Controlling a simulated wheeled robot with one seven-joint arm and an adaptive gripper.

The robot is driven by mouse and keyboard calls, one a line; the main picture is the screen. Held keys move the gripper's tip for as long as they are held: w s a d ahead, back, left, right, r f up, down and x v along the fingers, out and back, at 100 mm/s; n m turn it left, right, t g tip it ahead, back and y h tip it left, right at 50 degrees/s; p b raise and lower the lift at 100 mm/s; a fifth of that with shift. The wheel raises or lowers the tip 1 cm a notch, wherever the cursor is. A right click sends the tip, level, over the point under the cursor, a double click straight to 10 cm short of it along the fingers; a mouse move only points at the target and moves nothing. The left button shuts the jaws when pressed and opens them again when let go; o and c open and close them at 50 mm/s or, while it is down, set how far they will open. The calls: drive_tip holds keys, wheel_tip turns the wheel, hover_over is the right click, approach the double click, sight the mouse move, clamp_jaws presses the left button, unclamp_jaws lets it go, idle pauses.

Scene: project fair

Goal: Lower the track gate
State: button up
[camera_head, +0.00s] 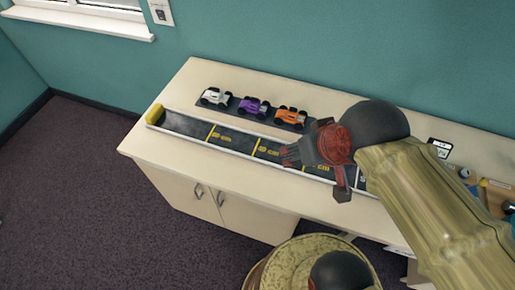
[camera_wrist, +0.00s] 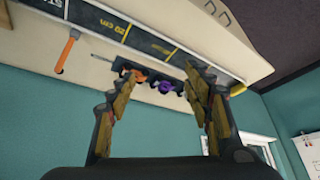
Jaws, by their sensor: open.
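The dark track (camera_head: 233,139) with yellow distance marks runs lengthwise along the cabinet top. Its right part is hidden behind my arm in the head view. In the wrist view the track (camera_wrist: 115,30) crosses the top, with white "ST" lettering at its left. An orange rod (camera_wrist: 67,50) stands beside the track near that lettering; it may belong to the gate, but I cannot tell. No gate is clearly visible in the head view. My gripper (camera_head: 290,155) is open and empty above the middle of the track. Its two spread fingers show in the wrist view (camera_wrist: 158,84).
White (camera_head: 215,97), purple (camera_head: 252,106) and orange (camera_head: 290,116) toy cars stand on a dark strip behind the track. A yellow block (camera_head: 155,114) closes the track's left end. Small items lie at the cabinet's right, partly behind my arm. The wall is close behind.

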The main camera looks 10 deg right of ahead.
drive_tip(key=shift+c, duration=1.2)
